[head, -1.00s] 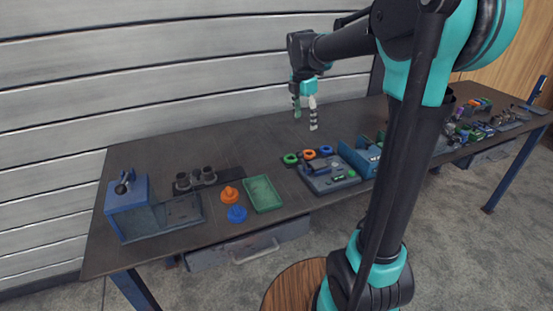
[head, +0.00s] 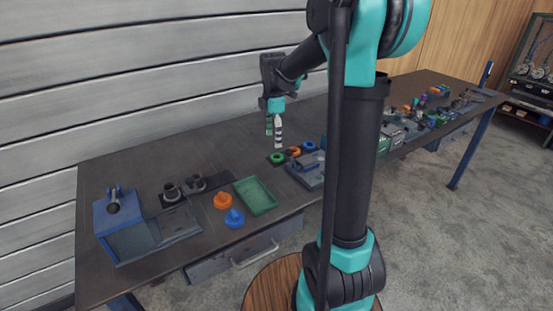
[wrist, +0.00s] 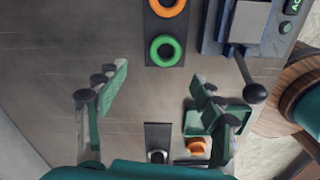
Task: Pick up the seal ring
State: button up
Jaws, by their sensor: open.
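Several ring-shaped pieces lie on a dark strip on the bench. In the head view I see a green ring (head: 277,158), an orange ring (head: 293,151) and a blue ring (head: 309,146). I cannot tell which one is the seal ring. My gripper (head: 273,142) points down, open and empty, above the bench near the green ring. In the wrist view, the green ring (wrist: 166,50) lies flat ahead of my spread fingers (wrist: 160,80), apart from them. Part of the orange ring (wrist: 167,5) shows beyond it at the top edge.
A grey fixture (head: 307,175) stands right of the rings, partly behind my arm. A green tray (head: 257,196), an orange piece (head: 222,200), a blue piece (head: 234,218) and a blue-grey stand (head: 120,225) are left.

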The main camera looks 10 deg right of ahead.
aim_at(276, 156)
jog(key=shift+s+d+f, duration=0.1)
jog(key=shift+f, duration=1.15)
jog(key=shift+s+d+f, duration=0.1)
jog(key=shift+d+f, duration=0.05)
jog(key=shift+f, duration=1.05)
jog(key=shift+s+d+f, duration=0.1)
jog(key=shift+f, duration=1.15)
jog(key=c, duration=1)
jog(key=shift+c, duration=0.2)
jog(key=shift+r, duration=0.1)
notch_tip(276, 156, up, 23)
